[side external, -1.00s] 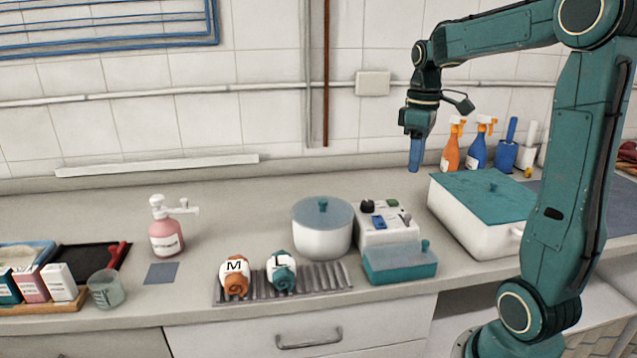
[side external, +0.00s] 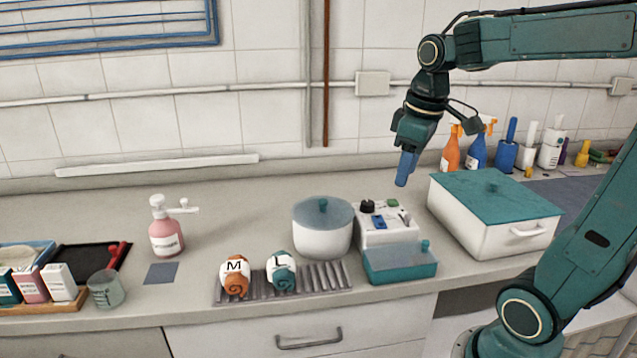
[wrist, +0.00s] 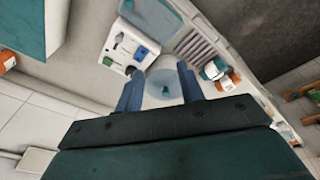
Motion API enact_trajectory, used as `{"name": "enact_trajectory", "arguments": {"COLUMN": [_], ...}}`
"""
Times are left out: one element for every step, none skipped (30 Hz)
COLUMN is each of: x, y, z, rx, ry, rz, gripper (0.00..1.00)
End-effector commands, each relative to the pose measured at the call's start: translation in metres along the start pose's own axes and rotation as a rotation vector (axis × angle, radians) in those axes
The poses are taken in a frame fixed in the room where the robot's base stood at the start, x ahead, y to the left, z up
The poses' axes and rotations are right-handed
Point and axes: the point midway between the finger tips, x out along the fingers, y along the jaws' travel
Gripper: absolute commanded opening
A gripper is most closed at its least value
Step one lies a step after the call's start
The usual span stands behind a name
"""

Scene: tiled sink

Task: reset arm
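My gripper (side external: 405,170) hangs in the air above the counter, over the back of the white control box (side external: 388,225) with knobs and buttons. In the wrist view its two blue fingers (wrist: 158,88) stand apart with nothing held between them. Beyond the fingertips, the wrist view shows the round pot's bluish lid (wrist: 165,90) and the control box (wrist: 128,48) below.
Spray bottles (side external: 452,152) stand behind. A rack (side external: 325,278) holds two rolls marked M and L. A pink soap pump (side external: 166,235) stands left on open counter.

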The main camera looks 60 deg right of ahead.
Motion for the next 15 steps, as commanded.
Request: {"name": "enact_trajectory", "arguments": {"x": [-0.003,-0.003,-0.004,-0.005,-0.005,-0.005,-0.006,-0.005,-0.005,-0.005,-0.004,-0.004,-0.003,-0.002,-0.001], "y": [-0.013,-0.02,-0.029,-0.035,-0.042,-0.05,-0.056,-0.062,-0.069,-0.074,-0.08,-0.086,-0.09,-0.094,-0.099], "z": [0.004,0.006,0.01,0.012,0.015,0.019,0.022,0.025,0.03,0.033,0.037,0.041,0.044,0.047,0.051], "rx": [0.0,0.004,0.012,0.017,0.023,0.03,0.036,0.04,0.048,0.053,0.059,0.066,0.072,0.077,0.083], "ry": [0.027,0.043,0.062,0.078,0.093,0.114,0.131,0.145,0.167,0.183,0.197,0.218,0.231,0.244,0.26], "rz": [0.005,0.008,0.01,0.011,0.011,0.01,0.009,0.007,0.003,0.0,-0.004,-0.01,-0.015,-0.02,-0.027], "gripper": [0.38,0.38,0.38,0.38,0.38,0.38,0.38,0.38,0.38,0.38,0.38,0.38,0.38,0.38,0.38]}}
